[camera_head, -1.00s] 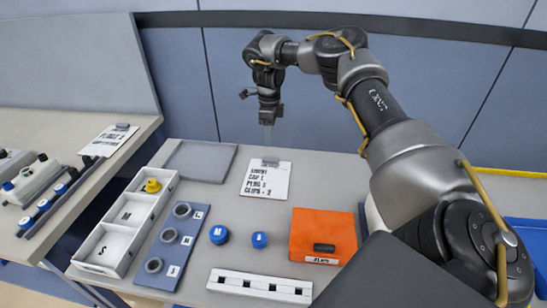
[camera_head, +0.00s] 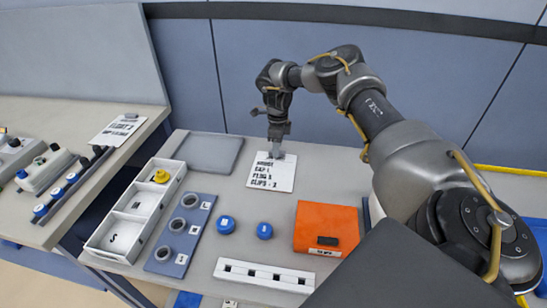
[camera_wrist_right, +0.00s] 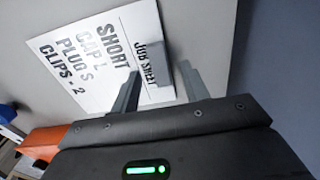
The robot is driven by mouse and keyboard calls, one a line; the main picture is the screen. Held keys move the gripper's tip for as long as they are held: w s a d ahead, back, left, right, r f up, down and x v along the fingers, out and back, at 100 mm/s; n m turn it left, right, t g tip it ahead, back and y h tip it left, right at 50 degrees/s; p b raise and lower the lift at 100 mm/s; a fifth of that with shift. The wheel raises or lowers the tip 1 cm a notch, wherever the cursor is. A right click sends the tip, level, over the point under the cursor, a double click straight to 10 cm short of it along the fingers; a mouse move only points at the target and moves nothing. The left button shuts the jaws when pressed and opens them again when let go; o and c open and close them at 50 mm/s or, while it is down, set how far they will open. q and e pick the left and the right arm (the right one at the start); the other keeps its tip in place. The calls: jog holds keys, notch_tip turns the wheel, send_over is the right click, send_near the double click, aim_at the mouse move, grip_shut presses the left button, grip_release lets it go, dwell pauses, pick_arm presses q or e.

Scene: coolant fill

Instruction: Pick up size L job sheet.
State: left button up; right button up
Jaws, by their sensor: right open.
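The job sheet (camera_head: 268,178) is a white card with black print lying on the back middle of the bench. In the right wrist view the card (camera_wrist_right: 93,62) reads "JOB SHEET, SHORT, CAP L, PLUG S, CLIPS - 2". In the head view my right gripper (camera_head: 277,152) points down at the card's far edge, where its grey tab was. In the right wrist view the open fingers (camera_wrist_right: 161,82) stand on either side of the tab. Whether they touch it I cannot tell. My left gripper is not in view.
A white three-part tray (camera_head: 128,219), a blue-grey board with rings (camera_head: 172,251), two blue caps (camera_head: 226,224), an orange box (camera_head: 326,224) and a white slotted rail (camera_head: 262,275) share the bench. A grey plate (camera_head: 210,152) lies left of the card. Another sheet (camera_head: 122,128) lies on the left bench.

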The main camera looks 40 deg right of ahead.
jog(key=shift+f, duration=0.85)
jog(key=shift+c, duration=0.3)
grip_shut()
jog(key=shift+r, duration=0.2)
